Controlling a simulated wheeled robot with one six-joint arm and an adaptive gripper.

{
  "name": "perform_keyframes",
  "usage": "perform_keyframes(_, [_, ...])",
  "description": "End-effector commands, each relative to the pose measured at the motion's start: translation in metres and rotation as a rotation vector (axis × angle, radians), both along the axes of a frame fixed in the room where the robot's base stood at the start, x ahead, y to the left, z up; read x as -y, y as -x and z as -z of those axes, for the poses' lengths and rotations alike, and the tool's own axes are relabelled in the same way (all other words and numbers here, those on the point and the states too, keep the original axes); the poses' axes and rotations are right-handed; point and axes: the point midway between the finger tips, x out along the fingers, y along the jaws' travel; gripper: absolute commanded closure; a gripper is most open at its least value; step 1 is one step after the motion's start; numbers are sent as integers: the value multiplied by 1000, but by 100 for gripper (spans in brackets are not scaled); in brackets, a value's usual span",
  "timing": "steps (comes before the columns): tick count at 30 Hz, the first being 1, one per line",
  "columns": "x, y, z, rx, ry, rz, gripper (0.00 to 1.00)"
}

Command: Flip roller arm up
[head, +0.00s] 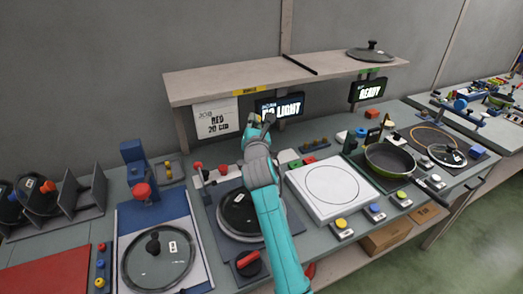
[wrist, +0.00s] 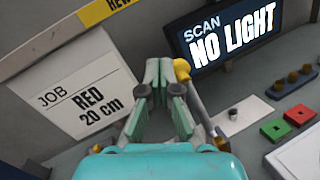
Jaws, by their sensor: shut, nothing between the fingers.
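My gripper (head: 262,124) is shut and empty, raised behind the station with the dark lidded pan (head: 239,211). In the wrist view its teal fingertips (wrist: 158,66) are together. A grey rod with a yellow rounded end (wrist: 181,70), which looks like the roller arm, stands tilted just right of the fingers. It slopes down to a yellow joint (wrist: 221,142) near the bench. The fingers are beside the rod, not around it; I cannot tell whether they touch it. In the head view my gripper and arm largely hide this part.
A screen reading NO LIGHT (wrist: 228,32) and a job card reading RED 20 cm (wrist: 78,92) are close behind my gripper. A wooden shelf (head: 220,88) runs above. A white plate (head: 304,190) and a green pan (head: 389,160) are to the right.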

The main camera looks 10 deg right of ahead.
Motion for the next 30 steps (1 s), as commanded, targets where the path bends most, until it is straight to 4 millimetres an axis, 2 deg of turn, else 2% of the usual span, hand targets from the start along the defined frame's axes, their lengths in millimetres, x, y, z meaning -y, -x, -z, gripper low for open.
perform_keyframes(6, [0, 47, 2, 3, 0, -1, 100])
perform_keyframes(13, [-1, 81, 3, 6, -1, -2, 100])
perform_keyframes(18, [0, 91, 3, 7, -1, -2, 100])
perform_keyframes(30, [0, 93, 5, 5, -5, -2, 100])
